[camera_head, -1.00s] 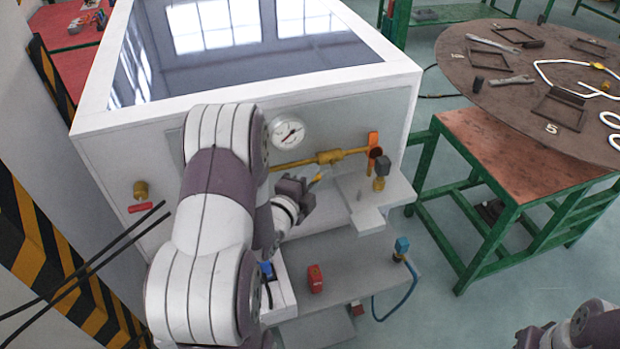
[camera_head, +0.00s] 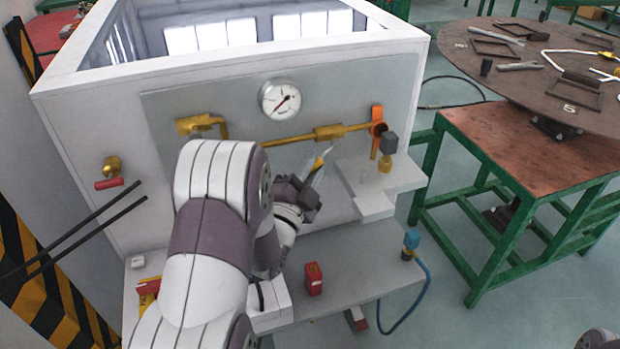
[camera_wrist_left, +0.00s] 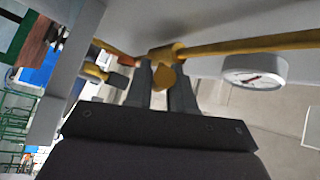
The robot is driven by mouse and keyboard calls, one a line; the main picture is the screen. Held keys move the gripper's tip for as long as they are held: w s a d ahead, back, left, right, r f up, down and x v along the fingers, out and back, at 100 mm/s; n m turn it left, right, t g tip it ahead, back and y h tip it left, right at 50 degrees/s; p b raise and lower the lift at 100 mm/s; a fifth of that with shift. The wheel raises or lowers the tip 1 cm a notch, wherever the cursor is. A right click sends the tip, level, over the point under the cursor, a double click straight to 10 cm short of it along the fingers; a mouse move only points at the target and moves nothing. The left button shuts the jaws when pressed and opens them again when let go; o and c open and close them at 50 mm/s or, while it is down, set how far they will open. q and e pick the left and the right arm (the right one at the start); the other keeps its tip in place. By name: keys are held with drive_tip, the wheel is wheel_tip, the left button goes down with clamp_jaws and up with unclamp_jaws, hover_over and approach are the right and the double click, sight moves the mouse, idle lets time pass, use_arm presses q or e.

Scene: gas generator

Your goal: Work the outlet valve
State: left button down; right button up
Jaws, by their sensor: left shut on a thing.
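The outlet valve (camera_head: 328,132) is a brass body on a yellow pipe across the front of the white generator box. Its yellow handle (camera_head: 318,163) hangs below the body. My left gripper (camera_head: 315,178) is at the handle, just below the pipe. In the left wrist view, the fingers (camera_wrist_left: 167,85) are on either side of the yellow handle (camera_wrist_left: 165,77), shut on it. The valve body (camera_wrist_left: 165,54) shows just beyond the fingertips. The arm and gripper partly hide the panel and pipe. My right gripper is out of view.
A pressure gauge (camera_head: 281,99) sits above the pipe. An orange fitting (camera_head: 377,122) is at the pipe's right end, above a grey ledge (camera_head: 395,177). A red block (camera_head: 313,279) stands on the lower shelf. A green-legged table (camera_head: 520,150) stands at right.

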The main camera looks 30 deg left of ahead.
use_arm(q)
drive_tip(key=shift+f+b, duration=0.2)
drive_tip(key=shift+b, duration=0.1)
drive_tip(key=c, duration=1.1)
unclamp_jaws()
drive_tip(key=b+v, duration=0.1)
drive_tip(key=v, duration=1.1)
drive_tip(key=shift+s+d+f, duration=0.1)
drive_tip(key=shift+s+f, duration=0.15)
